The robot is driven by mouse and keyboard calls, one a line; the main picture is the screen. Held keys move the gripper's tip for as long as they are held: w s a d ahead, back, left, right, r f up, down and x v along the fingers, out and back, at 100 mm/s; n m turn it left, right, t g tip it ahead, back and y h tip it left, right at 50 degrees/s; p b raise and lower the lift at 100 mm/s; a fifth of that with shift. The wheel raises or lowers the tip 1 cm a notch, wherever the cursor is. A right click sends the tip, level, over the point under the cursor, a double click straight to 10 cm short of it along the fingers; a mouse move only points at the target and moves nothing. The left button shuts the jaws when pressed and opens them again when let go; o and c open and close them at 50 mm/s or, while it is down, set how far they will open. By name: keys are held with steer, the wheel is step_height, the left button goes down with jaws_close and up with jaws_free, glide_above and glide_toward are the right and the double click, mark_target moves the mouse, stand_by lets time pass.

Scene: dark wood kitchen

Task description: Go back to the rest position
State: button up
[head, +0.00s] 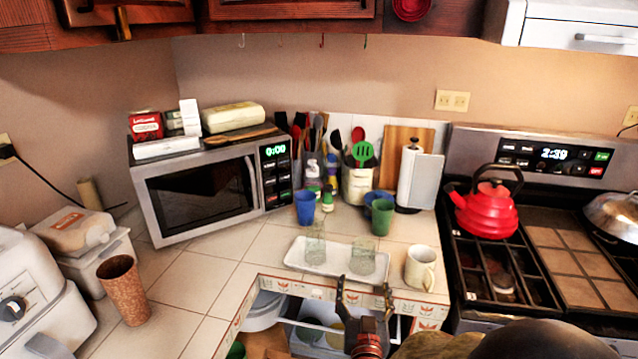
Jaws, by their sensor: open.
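My gripper (364,292) is at the bottom middle of the head view, pointing up, with its two dark fingers spread apart. It is open and nothing shows between the fingers. It is in front of the counter's front edge, over an open drawer (290,318). Behind its fingertips is a white tray (300,262) with two clear glasses, a left one (315,249) and a right one (362,262). A cream mug (420,268) stands to the right of the tray. Part of my arm hides the lower right of the view.
A microwave (200,195) stands at the back left. Blue (305,208) and green (381,217) cups stand behind the tray. A red kettle (486,210) is on the stove at right. A brown cup (123,290) stands at left; the tiles (200,295) beside it are clear.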

steer(key=f, duration=0.2)
steer(key=a+f+g, duration=0.1)
steer(key=f+g+y, duration=0.1)
steer(key=f, duration=0.1)
steer(key=shift+s+a+f+n, duration=0.25)
steer(key=shift+s+f+n, duration=0.05)
steer(key=shift+s+f, duration=0.05)
steer(key=s+a+f+g+y, duration=0.2)
steer(key=s+a+f+g, duration=0.15)
steer(key=f, duration=0.25)
steer(key=s+a+n+g+y+p, duration=0.1)
steer(key=s+a+n+g+y, duration=0.1)
steer(key=s+g, duration=0.45)
steer(key=s+d+r+n+g+h+p, duration=0.1)
steer(key=s+d+r+g+p, duration=0.3)
steer(key=s+r, duration=1.05)
steer(key=s+d+r+t+p, duration=0.1)
steer(key=d+r+t, duration=0.1)
steer(key=r, duration=0.4)
steer(key=s+d+r+m+t+h+p, duration=0.1)
steer(key=s+d+r+t, duration=0.1)
steer(key=r, duration=0.5)
steer(key=shift+d, duration=0.75)
